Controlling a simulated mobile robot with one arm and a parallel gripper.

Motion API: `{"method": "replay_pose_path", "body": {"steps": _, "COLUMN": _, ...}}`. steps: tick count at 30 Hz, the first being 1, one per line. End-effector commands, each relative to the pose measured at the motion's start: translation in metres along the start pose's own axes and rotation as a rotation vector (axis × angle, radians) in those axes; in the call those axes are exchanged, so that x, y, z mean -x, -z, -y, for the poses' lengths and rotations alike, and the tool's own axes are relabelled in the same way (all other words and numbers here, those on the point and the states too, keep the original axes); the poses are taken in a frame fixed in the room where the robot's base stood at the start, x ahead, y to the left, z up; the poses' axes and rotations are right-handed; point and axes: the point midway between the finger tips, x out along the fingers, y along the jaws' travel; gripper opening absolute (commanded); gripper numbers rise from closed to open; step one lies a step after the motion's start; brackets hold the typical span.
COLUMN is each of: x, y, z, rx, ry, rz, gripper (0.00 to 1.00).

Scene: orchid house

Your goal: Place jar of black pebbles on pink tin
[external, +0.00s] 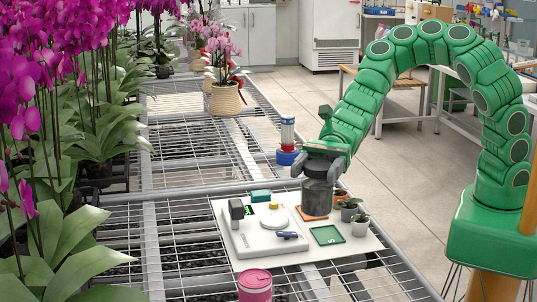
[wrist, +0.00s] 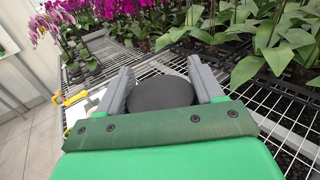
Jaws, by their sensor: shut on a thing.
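My gripper (external: 322,157) is shut on the jar of black pebbles (external: 317,197), a dark cylinder held upright below the fingers. In the wrist view the jar's round black top (wrist: 160,93) sits between the two grey fingers of my gripper (wrist: 162,88). The jar is over the back right part of the white board, beside an orange-brown square; I cannot tell whether it touches anything below. The pink tin (external: 255,286) stands at the front of the mesh bench, cut off by the lower picture edge, to the left of and nearer than the jar.
A white board (external: 322,255) carries a white scale-like device (external: 262,236), a green square tray (external: 327,235) and small potted plants (external: 360,224). A blue, white and red stack (external: 287,142) stands behind. Orchids (external: 60,110) line the left side. Mesh bench right of the tin is bare.

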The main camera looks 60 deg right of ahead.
Motion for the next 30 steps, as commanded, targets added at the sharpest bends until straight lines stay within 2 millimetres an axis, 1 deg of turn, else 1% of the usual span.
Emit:
{"method": "replay_pose_path", "body": {"steps": 2, "x": -0.004, "y": 0.001, "z": 0.001, "rx": 0.0, "ry": -0.003, "rz": 0.0, "gripper": 0.18}}
{"method": "replay_pose_path", "body": {"steps": 8, "x": -0.02, "y": 0.01, "z": 0.014, "rx": 0.004, "ry": -0.007, "rz": 0.001, "gripper": 0.18}}
{"method": "replay_pose_path", "body": {"steps": 12, "x": -0.034, "y": 0.021, "z": 0.031, "rx": 0.003, "ry": -0.003, "rz": -0.003, "gripper": 0.18}}
{"method": "replay_pose_path", "body": {"steps": 19, "x": -0.055, "y": 0.033, "z": 0.053, "rx": 0.003, "ry": -0.001, "rz": -0.002, "gripper": 0.18}}
{"method": "replay_pose_path", "body": {"steps": 23, "x": -0.068, "y": 0.041, "z": 0.062, "rx": 0.001, "ry": -0.006, "rz": -0.001, "gripper": 0.18}}
{"method": "replay_pose_path", "body": {"steps": 30, "x": -0.079, "y": 0.063, "z": 0.076, "rx": 0.002, "ry": -0.002, "rz": -0.002, "gripper": 0.18}}
